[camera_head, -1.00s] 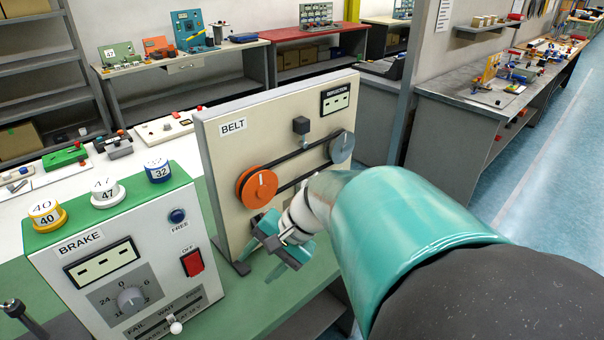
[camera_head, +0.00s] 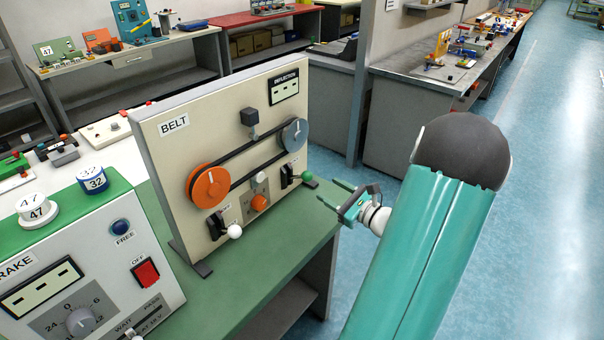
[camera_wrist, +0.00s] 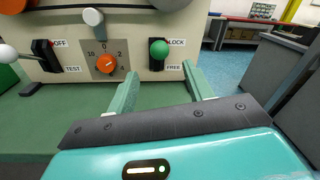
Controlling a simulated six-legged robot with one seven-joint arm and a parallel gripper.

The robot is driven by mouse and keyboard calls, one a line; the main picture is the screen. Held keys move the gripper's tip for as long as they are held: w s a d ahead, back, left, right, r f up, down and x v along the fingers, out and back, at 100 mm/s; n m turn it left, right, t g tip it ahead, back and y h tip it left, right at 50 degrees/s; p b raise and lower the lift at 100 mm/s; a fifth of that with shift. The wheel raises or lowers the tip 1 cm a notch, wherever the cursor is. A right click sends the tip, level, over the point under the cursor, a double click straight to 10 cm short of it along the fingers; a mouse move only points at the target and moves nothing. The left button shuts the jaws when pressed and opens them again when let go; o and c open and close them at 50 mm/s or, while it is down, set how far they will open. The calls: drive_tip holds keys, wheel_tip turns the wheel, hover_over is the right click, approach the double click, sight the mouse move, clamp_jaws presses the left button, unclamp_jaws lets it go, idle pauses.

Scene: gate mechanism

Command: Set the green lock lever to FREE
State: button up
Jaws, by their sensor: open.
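The green lock lever (camera_head: 308,176) has a ball knob and stands at the lower right of the BELT panel. In the wrist view its green knob (camera_wrist: 159,49) is on a black base, with LOCK printed above right and FREE below right. The knob appears nearer the LOCK height. My gripper (camera_head: 327,192) is open and empty, in front of the panel and just right of the lever in the head view. In the wrist view my two fingers (camera_wrist: 160,72) point at the panel with the knob between their lines, apart from it.
A white-knobbed lever (camera_head: 235,231) by OFF/TEST and an orange dial (camera_head: 259,202) sit left of the green lever. The BRAKE box (camera_head: 85,270) stands left on the green bench (camera_head: 240,285). Open floor (camera_head: 520,200) lies to the right.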

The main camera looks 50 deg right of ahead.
sight(299, 177)
drive_tip(key=w, duration=1.1)
drive_tip(key=shift+w, duration=0.35)
drive_tip(key=shift+c, duration=0.4)
clamp_jaws()
